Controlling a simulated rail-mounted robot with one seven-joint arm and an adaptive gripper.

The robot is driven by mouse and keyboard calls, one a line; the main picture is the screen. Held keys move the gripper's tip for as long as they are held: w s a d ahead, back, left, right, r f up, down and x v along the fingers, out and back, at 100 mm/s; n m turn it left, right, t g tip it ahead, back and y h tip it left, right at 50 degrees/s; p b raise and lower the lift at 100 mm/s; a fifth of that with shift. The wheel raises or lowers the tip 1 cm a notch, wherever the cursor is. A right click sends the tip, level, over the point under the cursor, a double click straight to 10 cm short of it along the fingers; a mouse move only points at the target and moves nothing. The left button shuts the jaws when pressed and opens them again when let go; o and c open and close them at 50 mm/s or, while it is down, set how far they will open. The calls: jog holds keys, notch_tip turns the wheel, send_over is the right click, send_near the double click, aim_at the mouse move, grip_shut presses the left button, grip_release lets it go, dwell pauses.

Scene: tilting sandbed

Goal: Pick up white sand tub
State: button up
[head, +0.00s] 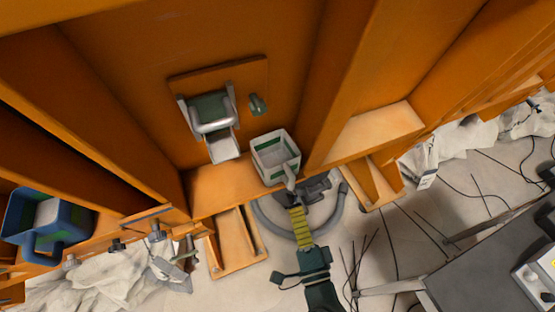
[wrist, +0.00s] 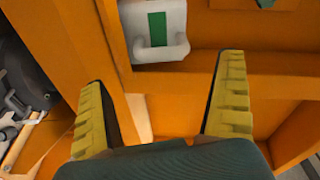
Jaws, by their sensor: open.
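The white sand tub (head: 277,160) has green panels and a handle on its near side. It stands on the orange ledge in the middle of the head view. In the wrist view its white side with a green patch (wrist: 178,28) shows at the top, cut off by the frame edge. My gripper (head: 296,211) is below the tub in the head view, its yellow fingers pointing toward it. In the wrist view my gripper (wrist: 163,72) is open with nothing between the fingers, and the tub lies beyond the fingertips.
A grey and green dispenser (head: 212,113) hangs on the orange wall behind the tub. A blue tub (head: 18,222) stands at the left. Orange uprights (head: 338,85) rise beside the ledge. A dark table (head: 490,262) is at the lower right; cables lie on the floor.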

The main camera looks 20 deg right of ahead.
aim_at(293, 186)
jog(key=w, duration=0.4)
jog(key=shift+w+d+r+p, duration=0.1)
jog(key=shift+d+r+p, duration=0.05)
jog(key=shift+d+p, duration=0.15)
jog(key=w, duration=0.3)
jog(key=w+d, duration=0.1)
jog(key=w, duration=0.1)
jog(key=shift+d+r, duration=0.1)
jog(key=shift+r, duration=0.2)
jog(key=shift+s, duration=0.1)
jog(key=shift+c, duration=0.2)
jog(key=c, duration=1)
